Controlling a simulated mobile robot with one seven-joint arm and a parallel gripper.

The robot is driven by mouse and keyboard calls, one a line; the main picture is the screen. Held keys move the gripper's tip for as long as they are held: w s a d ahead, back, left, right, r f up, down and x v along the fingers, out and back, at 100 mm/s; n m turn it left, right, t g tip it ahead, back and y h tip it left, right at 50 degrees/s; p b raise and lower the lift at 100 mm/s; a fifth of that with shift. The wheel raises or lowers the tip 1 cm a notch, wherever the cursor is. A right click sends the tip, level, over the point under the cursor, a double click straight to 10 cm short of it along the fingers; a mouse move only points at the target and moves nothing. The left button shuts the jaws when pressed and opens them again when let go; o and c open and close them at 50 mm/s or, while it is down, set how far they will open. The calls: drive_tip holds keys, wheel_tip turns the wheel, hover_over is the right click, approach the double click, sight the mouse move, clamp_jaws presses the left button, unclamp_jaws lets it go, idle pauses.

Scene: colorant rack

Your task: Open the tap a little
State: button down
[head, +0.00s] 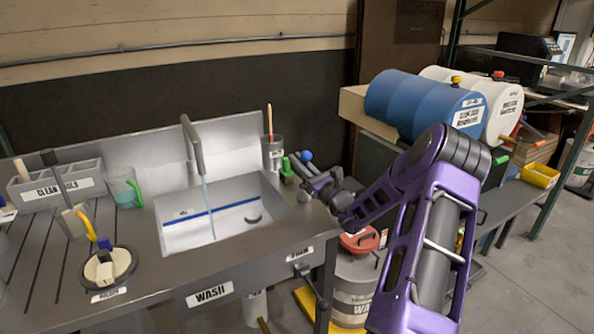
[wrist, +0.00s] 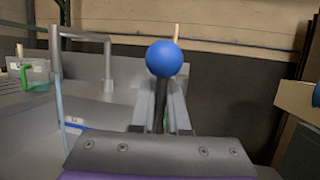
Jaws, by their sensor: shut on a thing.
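The tap's lever ends in a blue ball knob (head: 306,156), which also shows in the wrist view (wrist: 164,58). My gripper (head: 303,170) is at the right rear corner of the sink. In the wrist view its two fingers (wrist: 160,112) are shut around the dark stem just below the blue ball. The grey spout (head: 193,146) arches over the basin, and a thin light-blue stream (head: 208,205) runs from it. The spout shows at the left of the wrist view (wrist: 80,38). The lever's base is hidden.
The metal sink (head: 270,208) has a clean-tools holder (head: 85,183), a green-handled cup (head: 124,188) and a round holder (head: 110,272) on its left. A tool cup (head: 272,150) and a green object (head: 286,168) stand near my gripper. Blue (head: 410,100) and white drums are at right.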

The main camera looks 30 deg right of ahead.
drive_tip(key=shift+s, duration=0.1)
drive_tip(key=c, duration=0.9)
unclamp_jaws()
drive_tip(key=v, duration=1.7)
drive_tip(key=shift+s+f, duration=0.1)
drive_tip(key=shift+f, duration=0.2)
drive_tip(key=shift+d, duration=0.1)
